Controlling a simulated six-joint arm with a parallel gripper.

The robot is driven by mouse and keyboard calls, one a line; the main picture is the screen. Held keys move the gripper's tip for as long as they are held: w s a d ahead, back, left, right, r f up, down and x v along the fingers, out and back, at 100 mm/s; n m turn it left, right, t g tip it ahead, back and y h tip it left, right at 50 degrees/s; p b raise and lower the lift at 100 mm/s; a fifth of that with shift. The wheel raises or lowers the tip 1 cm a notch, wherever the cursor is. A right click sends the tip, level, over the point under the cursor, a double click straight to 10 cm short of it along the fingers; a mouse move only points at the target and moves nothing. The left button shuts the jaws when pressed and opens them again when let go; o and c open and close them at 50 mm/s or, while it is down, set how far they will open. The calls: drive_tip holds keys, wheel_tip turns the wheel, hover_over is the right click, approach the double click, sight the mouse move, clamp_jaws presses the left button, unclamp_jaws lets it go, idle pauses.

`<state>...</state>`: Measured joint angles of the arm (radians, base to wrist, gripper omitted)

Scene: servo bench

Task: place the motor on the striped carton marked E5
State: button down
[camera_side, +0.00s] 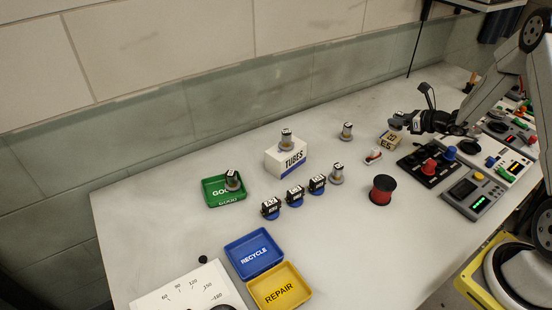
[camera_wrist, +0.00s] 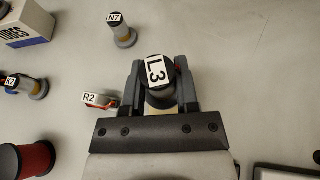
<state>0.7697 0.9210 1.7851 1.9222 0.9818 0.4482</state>
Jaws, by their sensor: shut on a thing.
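My gripper (camera_side: 404,122) is shut on a motor with a black top marked L3 (camera_wrist: 157,70), which sits between the two fingers in the wrist view. In the side view the motor (camera_side: 396,120) is at the gripper's tip, right over the small tan carton marked E5 (camera_side: 386,142). I cannot tell whether the motor touches the carton's top. In the wrist view the carton is almost wholly hidden below the motor and gripper.
A red-and-white part marked R2 (camera_side: 373,156) lies close to the carton. Motor N7 (camera_side: 346,131) stands behind it to the left. A red spool (camera_side: 382,190) and a black control panel (camera_side: 430,166) are nearby. The white TUBES box (camera_side: 286,160) bears another motor.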

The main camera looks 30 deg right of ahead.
sight(398, 128)
drive_tip(key=shift+w+d+f, duration=0.1)
drive_tip(key=shift+w+f, duration=0.2)
drive_tip(key=shift+f, duration=1.55)
drive_tip(key=shift+f, duration=0.1)
drive_tip(key=shift+c, duration=1.8)
unclamp_jaws()
drive_tip(key=shift+s+d+r, duration=0.2)
drive_tip(key=shift+s+r, duration=0.15)
drive_tip(key=shift+s, duration=0.15)
drive_tip(key=v, duration=1.1)
drive_tip(key=shift+a, duration=0.1)
